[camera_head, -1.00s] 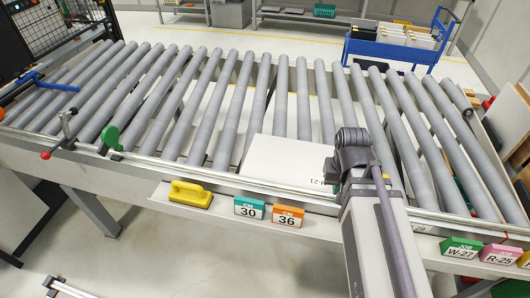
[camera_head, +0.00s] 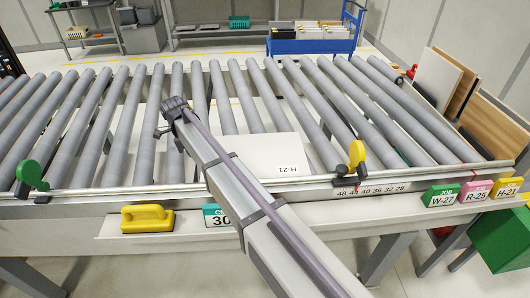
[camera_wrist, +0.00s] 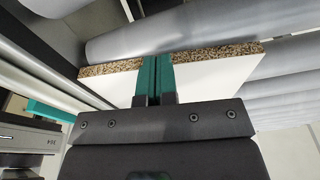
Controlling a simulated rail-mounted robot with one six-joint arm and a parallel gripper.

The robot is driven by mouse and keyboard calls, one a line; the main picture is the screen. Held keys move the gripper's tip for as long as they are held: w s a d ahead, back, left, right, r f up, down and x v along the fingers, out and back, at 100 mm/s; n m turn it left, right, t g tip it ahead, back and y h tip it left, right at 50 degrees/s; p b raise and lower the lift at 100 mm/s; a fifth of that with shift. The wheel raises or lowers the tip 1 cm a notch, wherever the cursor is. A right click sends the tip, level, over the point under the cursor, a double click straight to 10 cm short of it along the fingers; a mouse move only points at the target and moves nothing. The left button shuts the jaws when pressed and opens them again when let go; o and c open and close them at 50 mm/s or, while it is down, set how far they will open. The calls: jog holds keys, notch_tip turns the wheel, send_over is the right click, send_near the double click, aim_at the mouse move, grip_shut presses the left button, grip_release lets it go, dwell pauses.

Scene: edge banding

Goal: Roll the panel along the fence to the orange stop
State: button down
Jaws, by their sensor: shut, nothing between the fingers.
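The white panel (camera_head: 278,155), marked H-21, lies flat on the grey rollers with its near edge close to the metal fence rail (camera_head: 190,194). My arm crosses its left part in the head view. In the wrist view the panel (camera_wrist: 215,75) shows a bare chipboard edge. My gripper (camera_wrist: 155,62) has its teal fingers shut together, over or against the panel near that edge; contact cannot be told. No orange stop shows there; a green stop (camera_head: 32,176) stands at the left and a yellow stop (camera_head: 357,157) to the right.
A yellow handled block (camera_head: 147,218) and a teal sign (camera_head: 216,216) sit on the front ledge. Coloured job signs (camera_head: 440,195) stand at the right. Boards (camera_head: 440,80) lean beyond the conveyor's right end. Rollers left of the panel are free.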

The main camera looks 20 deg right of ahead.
aim_at(268, 156)
jog(key=s+d, duration=0.1)
jog(key=d, duration=0.7)
jog(key=s+d, duration=0.2)
jog(key=d, duration=0.6)
jog(key=s+d, duration=0.1)
jog(key=d, duration=0.8)
jog(key=shift+s, duration=0.15)
jog(key=shift+a+f+b, duration=0.1)
jog(key=shift+f+b, duration=0.65)
jog(key=shift+b, duration=0.05)
jog(key=shift+s, duration=0.25)
jog(key=shift+a, duration=0.15)
